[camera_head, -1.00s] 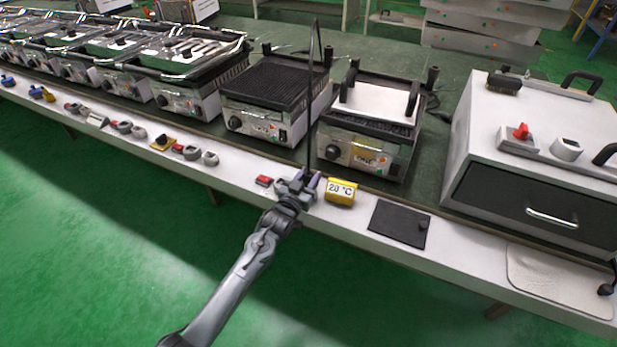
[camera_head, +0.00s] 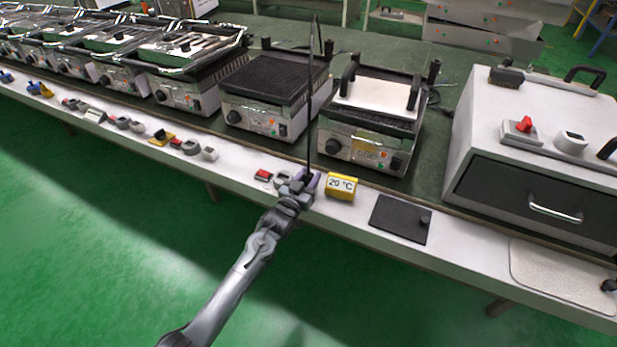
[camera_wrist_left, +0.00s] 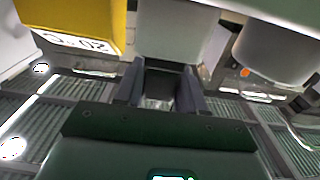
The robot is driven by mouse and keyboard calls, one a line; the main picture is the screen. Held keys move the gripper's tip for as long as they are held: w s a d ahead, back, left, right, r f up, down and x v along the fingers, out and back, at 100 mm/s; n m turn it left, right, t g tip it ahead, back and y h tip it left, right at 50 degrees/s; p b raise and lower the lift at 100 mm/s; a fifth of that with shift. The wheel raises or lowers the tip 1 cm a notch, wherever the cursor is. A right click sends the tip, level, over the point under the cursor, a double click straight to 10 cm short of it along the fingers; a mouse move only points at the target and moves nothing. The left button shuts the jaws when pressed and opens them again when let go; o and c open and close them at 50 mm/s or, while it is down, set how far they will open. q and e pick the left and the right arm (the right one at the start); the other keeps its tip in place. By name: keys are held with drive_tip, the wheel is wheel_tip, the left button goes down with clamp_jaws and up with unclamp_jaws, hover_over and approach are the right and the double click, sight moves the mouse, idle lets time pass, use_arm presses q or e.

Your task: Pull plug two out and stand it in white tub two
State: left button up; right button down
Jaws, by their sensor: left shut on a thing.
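My left gripper (camera_head: 304,184) is at the bench's front edge, just left of the yellow 20 °C display box (camera_head: 341,186). I cannot tell whether this piece is plug two. The yellow box also shows in the left wrist view (camera_wrist_left: 88,22). A pale rounded body (camera_wrist_left: 275,50) is to the right there. Small grey, tub-like pieces (camera_head: 209,153) stand along the bench edge; I cannot tell which is white tub two. My right gripper is out of view.
A small red piece (camera_head: 263,175) lies left of my gripper. A thin dark upright bar (camera_head: 312,90) rises just behind it. Contact grills (camera_head: 368,125) stand behind on the bench. A black plate (camera_head: 401,219) and a large white box oven (camera_head: 545,150) are to the right.

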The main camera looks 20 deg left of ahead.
use_arm(q)
drive_tip(key=shift+f+b, duration=0.55)
drive_tip(key=shift+f, duration=0.35)
drive_tip(key=o, duration=1.1)
drive_tip(key=shift+o, duration=0.2)
drive_tip(key=shift+s+r, duration=0.1)
drive_tip(key=shift+s+r+p, duration=0.1)
drive_tip(key=shift+s+p, duration=0.55)
drive_tip(key=shift+p, duration=0.05)
drive_tip(key=s+a+p, duration=0.1)
drive_tip(key=s+p, duration=0.3)
drive_tip(key=s, duration=0.5)
drive_tip(key=shift+s, duration=0.15)
